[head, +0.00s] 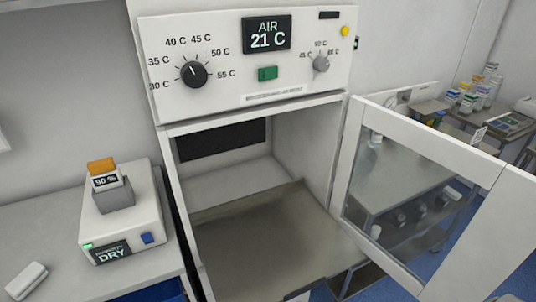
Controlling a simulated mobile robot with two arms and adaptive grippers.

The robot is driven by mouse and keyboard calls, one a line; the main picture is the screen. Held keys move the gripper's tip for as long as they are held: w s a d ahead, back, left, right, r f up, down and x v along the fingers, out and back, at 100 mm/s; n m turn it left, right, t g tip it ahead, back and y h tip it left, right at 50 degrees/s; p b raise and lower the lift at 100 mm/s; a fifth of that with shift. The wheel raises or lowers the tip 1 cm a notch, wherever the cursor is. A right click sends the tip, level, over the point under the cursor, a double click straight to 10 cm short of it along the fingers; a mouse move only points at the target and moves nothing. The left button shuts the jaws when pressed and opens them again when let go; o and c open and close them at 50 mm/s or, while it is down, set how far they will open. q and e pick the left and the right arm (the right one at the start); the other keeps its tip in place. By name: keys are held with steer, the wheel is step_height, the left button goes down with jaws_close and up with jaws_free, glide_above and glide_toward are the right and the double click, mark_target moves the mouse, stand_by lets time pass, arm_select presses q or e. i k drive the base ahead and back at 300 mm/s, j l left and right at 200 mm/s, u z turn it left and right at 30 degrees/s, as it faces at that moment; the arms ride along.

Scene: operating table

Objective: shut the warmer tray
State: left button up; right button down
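The warmer is a white cabinet with a control panel (225,90) on top and an open chamber below. Its grey metal tray (250,235) lies flat in the chamber and extends forward past the opening, toward the bottom of the head view. The tray looks empty. The warmer's glass door (400,190), in a white frame, stands swung open to the right. The tray's right front corner is close to the door; I cannot tell whether they touch. Neither of my grippers shows in the head view.
The panel display (267,35) reads AIR 21 C. On the left, a counter (45,225) holds a white device (125,220) labelled DRY and a small white object (26,281). Bottles (470,100) and trays stand on tables behind the door. Blue floor shows at the right.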

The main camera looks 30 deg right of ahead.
mark_target(279, 243)
steer(key=z, duration=0.35)
steer(key=i+l+z, duration=0.1)
steer(key=z, duration=0.6)
steer(key=i+l, duration=0.05)
